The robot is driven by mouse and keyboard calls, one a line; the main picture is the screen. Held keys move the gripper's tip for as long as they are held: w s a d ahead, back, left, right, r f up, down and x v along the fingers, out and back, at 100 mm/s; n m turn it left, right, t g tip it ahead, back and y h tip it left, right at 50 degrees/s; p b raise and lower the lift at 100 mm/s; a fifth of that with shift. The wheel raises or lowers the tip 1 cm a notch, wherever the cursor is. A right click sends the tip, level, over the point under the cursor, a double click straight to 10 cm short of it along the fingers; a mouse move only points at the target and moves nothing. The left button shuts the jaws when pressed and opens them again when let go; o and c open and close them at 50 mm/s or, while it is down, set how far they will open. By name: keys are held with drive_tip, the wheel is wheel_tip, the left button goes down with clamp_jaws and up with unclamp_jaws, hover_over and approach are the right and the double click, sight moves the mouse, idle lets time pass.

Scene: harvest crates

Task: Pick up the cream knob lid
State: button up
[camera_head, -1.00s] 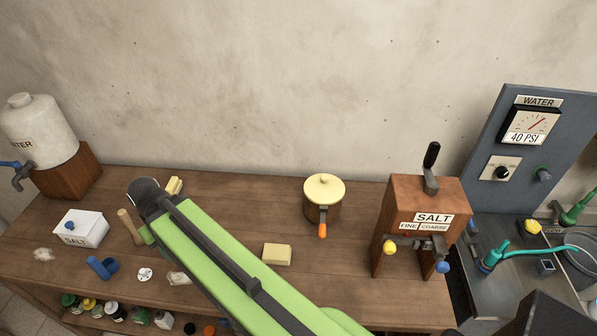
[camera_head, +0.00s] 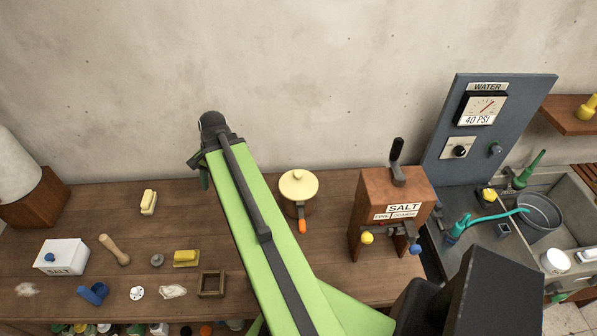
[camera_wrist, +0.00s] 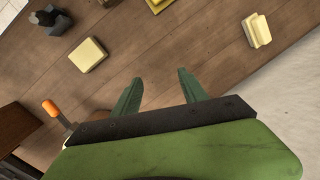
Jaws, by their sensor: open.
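The cream knob lid (camera_head: 299,185) sits on a small brown pot (camera_head: 291,209) with an orange-tipped handle, at the back of the wooden counter in the head view. My gripper (camera_wrist: 158,80) is open and empty in the wrist view, its two green fingers apart above bare counter. In the head view my arm reaches up the counter just left of the pot, its end beyond and left of the lid. The wrist view shows the orange handle tip (camera_wrist: 51,108) at the left; my gripper body covers that side, and I cannot make out the lid there.
The wooden salt dispenser (camera_head: 377,205) stands close right of the pot. A pale yellow block (camera_wrist: 87,55) and a yellow bar (camera_wrist: 257,30) lie on the counter. A white salt box (camera_head: 62,257) and small items are at left. The concrete wall rises behind.

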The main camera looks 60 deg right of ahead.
drive_tip(key=s+d+r+m+t+p, duration=0.1)
drive_tip(key=s+d+r+m+p, duration=0.1)
drive_tip(key=s+d+r+m, duration=0.3)
drive_tip(key=s+d+r+m+p, duration=0.1)
drive_tip(key=s+d+m+p, duration=0.2)
drive_tip(key=d, duration=0.5)
drive_tip(key=m+t+p, duration=0.2)
drive_tip(key=m+p, duration=0.1)
drive_tip(key=m, duration=0.7)
approach(297, 173)
drive_tip(key=shift+h, duration=0.3)
drive_tip(key=b+x, duration=0.4)
drive_tip(key=b, duration=0.4)
drive_tip(key=b+x, duration=0.5)
drive_tip(key=b, duration=0.3)
drive_tip(key=shift+a+b, duration=0.25)
drive_tip(key=shift+b, duration=0.05)
drive_tip(key=shift+r, duration=0.1)
clamp_jaws()
